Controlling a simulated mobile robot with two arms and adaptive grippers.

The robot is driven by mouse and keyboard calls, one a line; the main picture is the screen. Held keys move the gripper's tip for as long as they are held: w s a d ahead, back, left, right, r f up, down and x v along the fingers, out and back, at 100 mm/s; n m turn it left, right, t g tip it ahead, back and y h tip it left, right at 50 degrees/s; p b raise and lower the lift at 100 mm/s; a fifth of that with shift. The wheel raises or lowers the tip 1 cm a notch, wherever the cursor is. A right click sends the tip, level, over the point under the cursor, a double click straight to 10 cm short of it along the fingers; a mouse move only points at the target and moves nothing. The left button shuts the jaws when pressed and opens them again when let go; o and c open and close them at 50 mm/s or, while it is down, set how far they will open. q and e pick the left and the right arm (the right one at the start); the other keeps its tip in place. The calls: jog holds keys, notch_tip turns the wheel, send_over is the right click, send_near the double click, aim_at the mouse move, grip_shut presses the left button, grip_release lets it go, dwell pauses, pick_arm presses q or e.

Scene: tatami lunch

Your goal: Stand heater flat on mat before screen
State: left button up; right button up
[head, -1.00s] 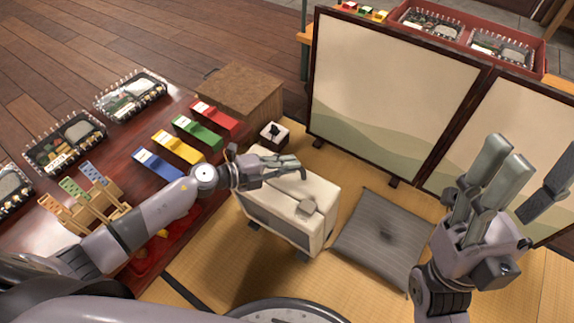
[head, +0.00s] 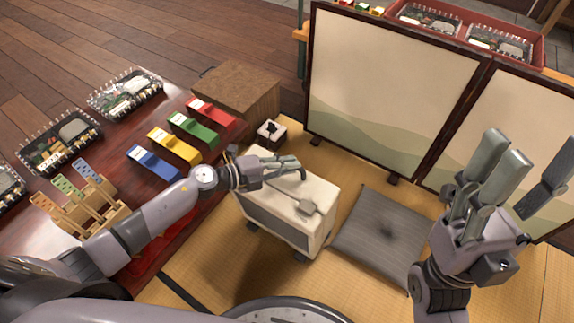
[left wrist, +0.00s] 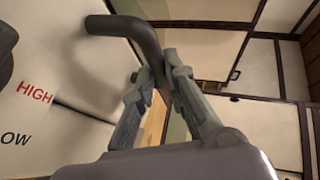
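The heater (head: 312,222) is a cream box with a dark grey front, short dark feet, a top handle and a small knob block. In the head view it looks upright over the yellow tatami mat (head: 185,267); whether its feet touch the mat I cannot tell. My left gripper (head: 292,168) is at the handle. In the left wrist view its fingers close around the dark bent handle (left wrist: 140,35), beside HIGH and LOW lettering. The folding screen (head: 390,95) stands behind, cream with green hills. My right gripper (head: 525,175) is open and empty at the right.
A grey cushion (head: 385,230) lies on the mat right of the heater. A lacquer table (head: 110,165) with boxes and stands is at left. A red tray (head: 540,50) is beyond the screen.

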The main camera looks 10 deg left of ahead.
pick_arm(q)
jog(key=o, duration=0.5)
jog(key=shift+s+a+f, duration=0.1)
jog(key=shift+a+f, duration=0.2)
jog(key=shift+f, duration=0.15)
